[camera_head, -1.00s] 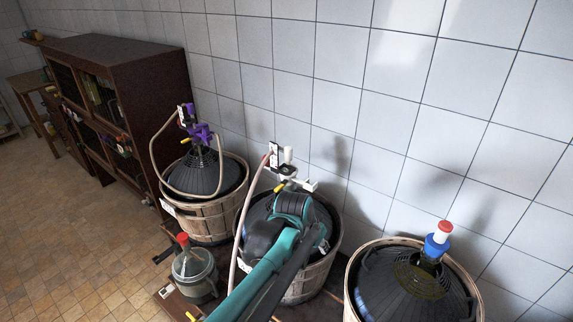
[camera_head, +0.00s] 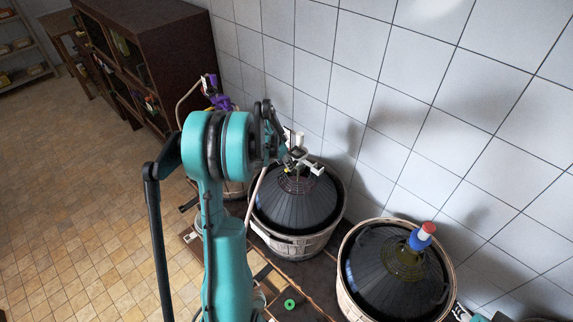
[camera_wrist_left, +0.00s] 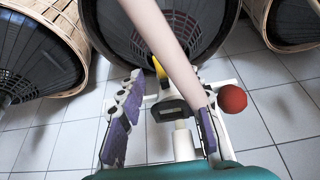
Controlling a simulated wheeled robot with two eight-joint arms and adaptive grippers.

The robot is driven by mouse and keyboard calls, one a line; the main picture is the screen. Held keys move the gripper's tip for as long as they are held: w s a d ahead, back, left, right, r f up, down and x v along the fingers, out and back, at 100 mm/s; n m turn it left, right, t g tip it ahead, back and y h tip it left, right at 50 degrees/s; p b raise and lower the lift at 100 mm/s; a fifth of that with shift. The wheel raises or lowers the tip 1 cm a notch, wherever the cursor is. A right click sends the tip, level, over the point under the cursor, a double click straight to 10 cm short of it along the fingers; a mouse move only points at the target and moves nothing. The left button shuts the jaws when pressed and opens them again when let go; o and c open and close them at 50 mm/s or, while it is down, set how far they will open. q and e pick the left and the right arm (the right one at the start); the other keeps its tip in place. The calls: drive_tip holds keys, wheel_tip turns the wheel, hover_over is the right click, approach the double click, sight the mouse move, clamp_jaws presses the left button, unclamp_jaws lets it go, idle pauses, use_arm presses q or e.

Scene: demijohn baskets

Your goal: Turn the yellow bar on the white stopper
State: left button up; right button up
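My left gripper (camera_head: 281,150) is at the stopper, partly hidden behind my own teal arm. In the left wrist view its two purple-grey fingers (camera_wrist_left: 165,127) are spread apart, with white stopper parts (camera_wrist_left: 184,142) between them. The yellow bar (camera_wrist_left: 160,68) shows beyond the fingers, partly behind a pale hose (camera_wrist_left: 165,45). I cannot tell whether a finger touches the bar. My right gripper is not visible.
The hose crosses close in front of the right finger in the wrist view. A red ball (camera_wrist_left: 232,99) is beside that finger. A demijohn with a blue and red stopper (camera_head: 421,236) stands at right. The tiled wall (camera_head: 400,105) is close behind.

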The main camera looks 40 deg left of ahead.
sight(286, 170)
use_arm(q)
drive_tip(key=shift+x, duration=1.1)
drive_tip(key=shift+w+f, duration=0.15)
drive_tip(key=shift+f, duration=0.25)
clamp_jaws()
